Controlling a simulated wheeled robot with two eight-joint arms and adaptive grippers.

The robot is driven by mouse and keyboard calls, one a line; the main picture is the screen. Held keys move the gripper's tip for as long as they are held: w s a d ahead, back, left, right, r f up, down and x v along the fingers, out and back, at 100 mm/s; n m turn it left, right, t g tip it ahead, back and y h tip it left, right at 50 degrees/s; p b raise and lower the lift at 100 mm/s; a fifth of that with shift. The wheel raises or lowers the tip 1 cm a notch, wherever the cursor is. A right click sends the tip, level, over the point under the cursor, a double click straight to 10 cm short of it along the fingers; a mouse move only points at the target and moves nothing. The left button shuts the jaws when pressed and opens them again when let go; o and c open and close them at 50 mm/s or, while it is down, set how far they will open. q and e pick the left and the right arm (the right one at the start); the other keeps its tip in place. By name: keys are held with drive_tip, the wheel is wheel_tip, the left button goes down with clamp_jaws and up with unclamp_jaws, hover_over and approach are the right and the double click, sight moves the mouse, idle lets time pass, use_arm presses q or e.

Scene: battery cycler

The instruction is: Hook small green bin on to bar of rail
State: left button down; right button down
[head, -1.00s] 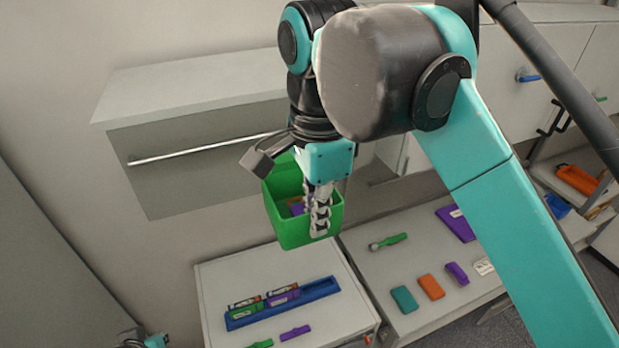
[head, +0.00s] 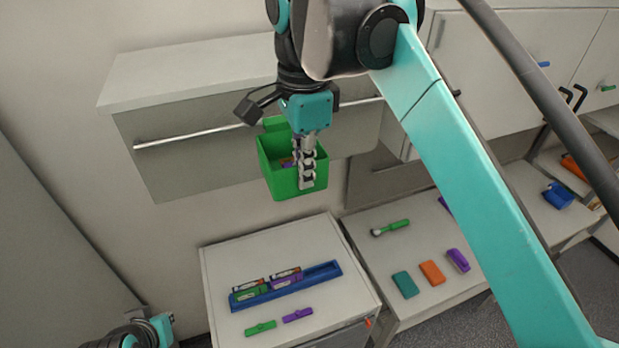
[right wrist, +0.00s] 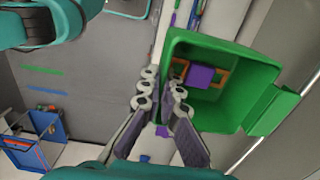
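The small green bin (head: 284,182) hangs from my right gripper (head: 307,176), in front of the rail's bar (head: 195,138) in the head view. One finger shows outside its near wall and the gripper is shut on that wall. The bin also shows in the right wrist view (right wrist: 222,52), with purple and orange things inside and its hook flap (right wrist: 272,111) on the side away from the fingers. The flap is close to the bar; I cannot tell whether they touch. Of my left arm only a part shows at the lower left; its fingers are hidden.
Below, a white cabinet top (head: 225,262) holds a blue tray (head: 328,273) with markers, and loose green and purple pieces. A shelf to the right carries a teal block (head: 405,285), an orange block (head: 432,272) and a purple one. Wall cabinets stand at the upper right.

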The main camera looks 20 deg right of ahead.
sight(291, 162)
drive_tip(key=shift+w+a+p, duration=0.1)
drive_tip(key=shift+w+p, duration=0.25)
drive_tip(key=shift+w, duration=3.3)
drive_tip(key=shift+s+f+b, duration=0.15)
drive_tip(key=shift+f+b, duration=0.65)
drive_tip(key=shift+f, duration=0.4)
drive_tip(key=c, duration=1.6)
unclamp_jaws()
drive_tip(key=shift+c, duration=0.2)
drive_tip(key=shift+r, duration=0.1)
